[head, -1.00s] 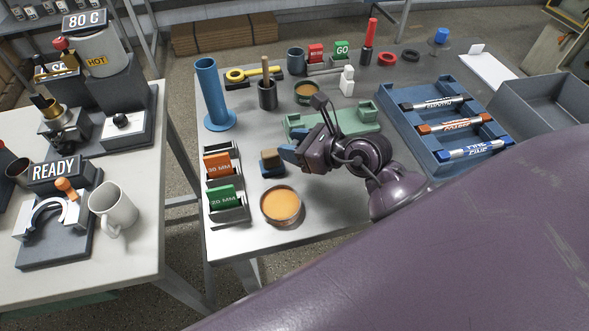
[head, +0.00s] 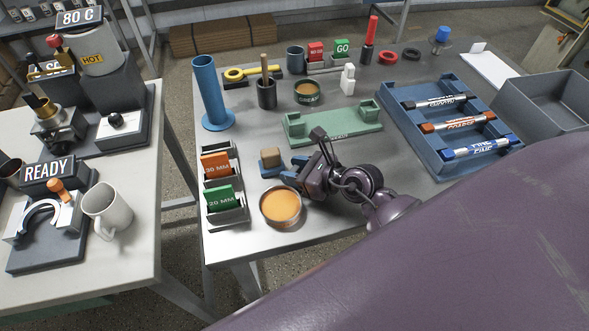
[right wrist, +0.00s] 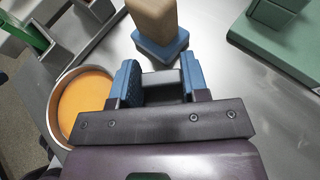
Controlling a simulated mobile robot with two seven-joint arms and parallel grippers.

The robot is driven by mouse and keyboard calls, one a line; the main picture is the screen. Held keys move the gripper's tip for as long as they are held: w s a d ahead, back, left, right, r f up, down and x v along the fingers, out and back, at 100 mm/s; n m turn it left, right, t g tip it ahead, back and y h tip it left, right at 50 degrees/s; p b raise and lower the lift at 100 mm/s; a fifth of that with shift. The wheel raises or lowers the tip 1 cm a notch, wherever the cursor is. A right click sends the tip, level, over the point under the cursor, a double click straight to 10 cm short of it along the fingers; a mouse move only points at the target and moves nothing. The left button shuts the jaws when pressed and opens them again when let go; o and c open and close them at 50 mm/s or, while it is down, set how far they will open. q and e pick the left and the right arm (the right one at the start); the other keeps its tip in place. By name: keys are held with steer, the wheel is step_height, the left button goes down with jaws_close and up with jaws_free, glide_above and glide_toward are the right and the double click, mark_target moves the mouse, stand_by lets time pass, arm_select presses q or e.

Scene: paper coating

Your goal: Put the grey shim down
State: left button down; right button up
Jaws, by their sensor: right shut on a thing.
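My right gripper (head: 290,175) is low over the near part of the grey table, between the wooden-topped blue block and the round tin of orange stuff. In the right wrist view its blue fingertips (right wrist: 160,82) are closed on a grey piece, the grey shim (right wrist: 162,86). The shim lies across the gap between them; I cannot tell whether it touches the table. In the head view the shim is too hidden to make out. My left gripper is not in view.
The tin (head: 282,207) is close to the left of the gripper, and the block (head: 271,158) just beyond it. A rack with an orange 30 MM card (head: 216,165) and a green 20 MM card (head: 220,200) stands at left. A green fixture (head: 335,125) lies behind.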

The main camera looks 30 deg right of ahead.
steer(key=shift+f, duration=0.15)
steer(key=o, duration=0.8)
steer(key=shift+c, duration=0.2)
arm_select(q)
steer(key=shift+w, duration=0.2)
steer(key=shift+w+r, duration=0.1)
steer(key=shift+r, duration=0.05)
arm_select(e)
steer(key=v, duration=1.2)
steer(key=shift+r, duration=0.2)
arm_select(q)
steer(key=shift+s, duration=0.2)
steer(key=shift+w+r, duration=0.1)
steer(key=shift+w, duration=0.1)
